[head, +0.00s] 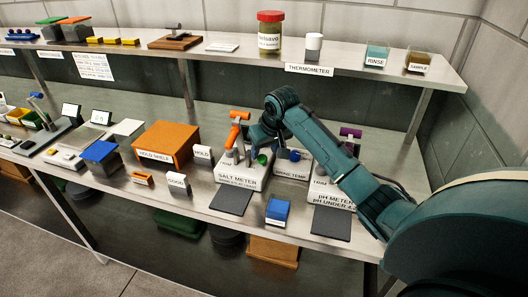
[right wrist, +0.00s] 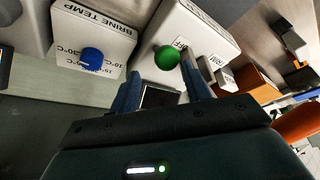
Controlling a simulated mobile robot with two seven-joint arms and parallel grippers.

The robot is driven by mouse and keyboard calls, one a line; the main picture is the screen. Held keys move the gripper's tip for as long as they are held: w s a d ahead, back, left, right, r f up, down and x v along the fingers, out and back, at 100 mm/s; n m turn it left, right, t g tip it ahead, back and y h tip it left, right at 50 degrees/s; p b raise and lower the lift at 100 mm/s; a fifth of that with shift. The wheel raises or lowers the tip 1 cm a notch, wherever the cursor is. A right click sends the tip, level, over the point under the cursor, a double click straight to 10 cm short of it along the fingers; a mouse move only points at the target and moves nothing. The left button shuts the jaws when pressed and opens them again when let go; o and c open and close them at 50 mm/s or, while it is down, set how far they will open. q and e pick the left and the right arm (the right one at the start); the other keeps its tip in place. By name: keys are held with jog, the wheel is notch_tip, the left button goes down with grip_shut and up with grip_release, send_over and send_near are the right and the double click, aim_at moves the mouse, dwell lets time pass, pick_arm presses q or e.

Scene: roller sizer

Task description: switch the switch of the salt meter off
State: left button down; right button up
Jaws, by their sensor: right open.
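My right gripper (head: 257,143) is over the meter in the head view. In the right wrist view its two blue-green fingers are apart, with the knob showing between and just beyond their tips. I cannot tell whether they touch it. My left gripper is not in view.
The brine temp box (right wrist: 95,42) with a blue knob stands close beside the salt meter. The pH meter (head: 333,190) is to the right. An orange box (head: 166,142) and a small HOLD sign (head: 202,152) are to the left. A shelf (head: 215,57) runs above the bench.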

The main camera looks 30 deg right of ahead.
jog(key=shift+x, duration=1.25)
jog(key=shift+c, duration=0.5)
